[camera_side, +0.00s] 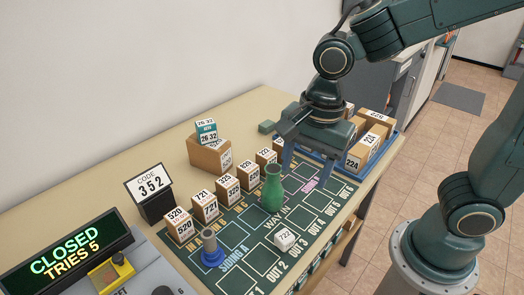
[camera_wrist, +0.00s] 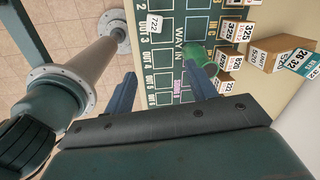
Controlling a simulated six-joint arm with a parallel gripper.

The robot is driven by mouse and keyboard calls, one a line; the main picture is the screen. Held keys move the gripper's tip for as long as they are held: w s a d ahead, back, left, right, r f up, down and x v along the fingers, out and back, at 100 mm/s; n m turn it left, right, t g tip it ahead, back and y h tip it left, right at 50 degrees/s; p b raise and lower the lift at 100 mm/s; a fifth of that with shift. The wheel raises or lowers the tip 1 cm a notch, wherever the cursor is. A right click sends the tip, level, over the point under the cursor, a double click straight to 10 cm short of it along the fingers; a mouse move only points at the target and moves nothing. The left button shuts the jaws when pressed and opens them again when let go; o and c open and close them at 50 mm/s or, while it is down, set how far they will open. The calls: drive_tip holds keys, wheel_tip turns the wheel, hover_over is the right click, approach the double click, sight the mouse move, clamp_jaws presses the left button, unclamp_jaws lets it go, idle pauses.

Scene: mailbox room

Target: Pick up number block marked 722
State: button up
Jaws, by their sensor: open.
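The white block marked 722 (camera_side: 284,239) lies on the green mat near the OUT 2 and OUT 3 labels in the side view. It also shows in the wrist view (camera_wrist: 154,22), at the top, beyond my fingertips. My gripper (camera_side: 312,170) is open and empty over the far part of the mat, apart from the block. In the wrist view its two blue fingers (camera_wrist: 162,88) point toward the mat with nothing between them.
A green bottle-shaped piece (camera_side: 272,188) stands on the mat between my gripper and the block. A row of numbered boxes (camera_side: 228,188) lines the mat's far edge. A blue post (camera_side: 210,248) stands at SIDING A. A blue tray (camera_side: 372,150) holds boxes at right.

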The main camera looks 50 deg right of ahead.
drive_tip(key=a+f+m, duration=0.2)
drive_tip(key=m, duration=0.1)
drive_tip(key=a+f+m+g, duration=0.1)
drive_tip(key=a, duration=0.1)
drive_tip(key=shift+w+f, duration=0.25)
drive_tip(key=shift+w, duration=0.05)
drive_tip(key=shift+d+f, duration=0.1)
hover_over(285, 235)
drive_tip(key=shift+f, duration=4.2)
drive_tip(key=shift+f, duration=0.15)
drive_tip(key=shift+f, duration=2.45)
drive_tip(key=c, duration=1)
drive_tip(key=shift+r, duration=0.1)
drive_tip(key=shift+c, duration=0.2)
